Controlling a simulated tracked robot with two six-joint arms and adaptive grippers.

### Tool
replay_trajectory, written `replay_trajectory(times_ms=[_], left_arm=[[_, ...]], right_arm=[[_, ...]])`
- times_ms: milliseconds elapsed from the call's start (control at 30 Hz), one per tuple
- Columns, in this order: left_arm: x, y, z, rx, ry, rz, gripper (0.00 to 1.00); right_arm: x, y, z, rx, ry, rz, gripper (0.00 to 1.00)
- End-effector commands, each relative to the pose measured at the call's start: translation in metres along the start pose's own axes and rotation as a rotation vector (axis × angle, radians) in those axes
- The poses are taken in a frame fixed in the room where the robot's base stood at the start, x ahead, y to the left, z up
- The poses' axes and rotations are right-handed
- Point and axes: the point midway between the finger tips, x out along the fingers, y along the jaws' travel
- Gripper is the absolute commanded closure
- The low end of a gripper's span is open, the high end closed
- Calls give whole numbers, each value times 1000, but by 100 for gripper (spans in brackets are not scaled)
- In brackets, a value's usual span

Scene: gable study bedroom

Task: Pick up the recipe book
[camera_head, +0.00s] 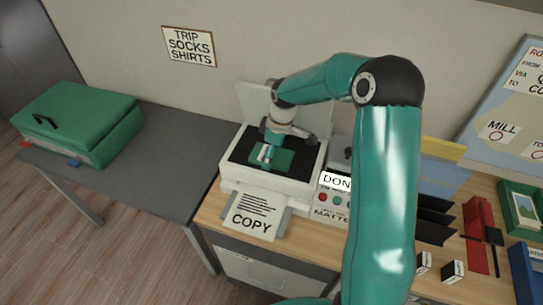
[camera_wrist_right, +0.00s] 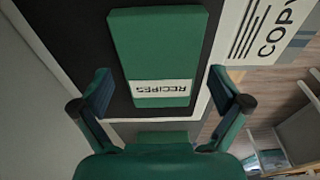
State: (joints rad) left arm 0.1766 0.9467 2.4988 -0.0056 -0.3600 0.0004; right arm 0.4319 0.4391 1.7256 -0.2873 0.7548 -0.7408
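The green recipe book (camera_head: 285,160) lies flat on the dark top of a white copier (camera_head: 290,187). In the right wrist view the book (camera_wrist_right: 158,42) shows its white RECIPES label upside down. My right gripper (camera_wrist_right: 160,80) is open and empty, its fingers apart on either side of the book's labelled end. In the head view my right gripper (camera_head: 267,153) is over the book and hides part of it. Whether a finger touches the book cannot be told. My left gripper is not in view.
The copier's raised lid (camera_head: 255,100) stands behind. A COPY sheet (camera_head: 255,215) sticks out at the front. A labelled panel with buttons (camera_head: 333,198) is to the right. A green case (camera_head: 80,120) lies on the grey table (camera_head: 165,160). Black, red and blue items crowd the right side.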

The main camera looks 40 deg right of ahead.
Motion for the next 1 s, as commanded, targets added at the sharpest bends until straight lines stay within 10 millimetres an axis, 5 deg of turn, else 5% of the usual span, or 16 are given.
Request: replay_trajectory(times_ms=[367, 767, 1000], left_arm=[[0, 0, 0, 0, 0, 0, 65], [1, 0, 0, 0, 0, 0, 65], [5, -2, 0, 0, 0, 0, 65]], right_arm=[[-1, 0, 0, 0, 0, 1, 68], [-8, 1, -2, 0, 2, 3, 68], [-39, 1, -7, 0, 4, 4, 68]])
